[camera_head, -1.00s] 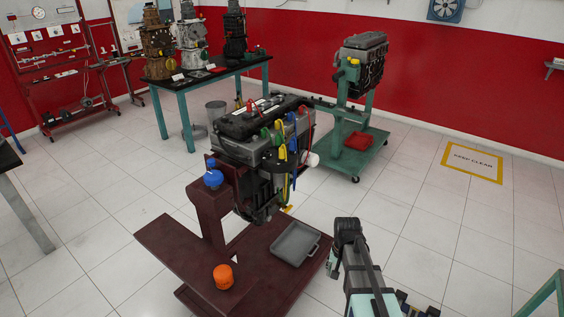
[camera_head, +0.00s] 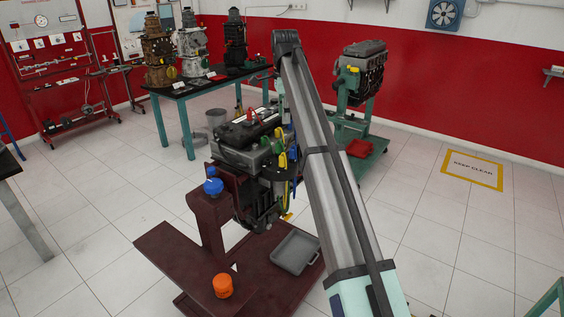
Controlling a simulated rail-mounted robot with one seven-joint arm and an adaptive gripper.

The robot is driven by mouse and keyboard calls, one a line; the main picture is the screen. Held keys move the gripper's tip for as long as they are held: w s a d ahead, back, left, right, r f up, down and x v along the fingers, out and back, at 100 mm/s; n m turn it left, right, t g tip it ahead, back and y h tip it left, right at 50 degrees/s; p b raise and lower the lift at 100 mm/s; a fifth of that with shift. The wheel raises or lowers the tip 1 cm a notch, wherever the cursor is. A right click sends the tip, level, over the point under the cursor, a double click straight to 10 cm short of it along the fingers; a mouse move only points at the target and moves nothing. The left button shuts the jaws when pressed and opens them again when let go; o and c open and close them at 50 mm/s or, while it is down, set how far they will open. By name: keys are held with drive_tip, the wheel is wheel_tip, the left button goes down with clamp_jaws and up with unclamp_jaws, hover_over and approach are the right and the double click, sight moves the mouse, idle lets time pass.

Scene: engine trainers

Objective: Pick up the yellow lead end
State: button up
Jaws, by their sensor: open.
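A yellow clip-like piece (camera_head: 283,160), which looks like the yellow lead end, hangs on the near right side of the engine (camera_head: 262,195) on the maroon stand. Another small yellow and green piece (camera_head: 266,134) sits higher up, near the black-topped battery-like box (camera_head: 240,150). The pieces are small, and I cannot tell their exact shape. My arm rises from the bottom right and passes just right of the engine, hiding part of its right side and the leads there. My gripper does not show; the arm's far part is hidden behind the near link.
A table (camera_head: 205,80) with engines stands behind. A teal engine stand (camera_head: 374,150) is behind right. The floor at right is clear.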

approach(282, 156)
drive_tip(key=f, duration=0.5)
drive_tip(key=shift+w+d, duration=0.1)
drive_tip(key=shift+w, duration=0.15)
drive_tip(key=shift+s+f+p, duration=0.15)
drive_tip(key=shift+f+p, duration=1.05)
drive_tip(key=shift+f, duration=1.5)
clamp_jaws()
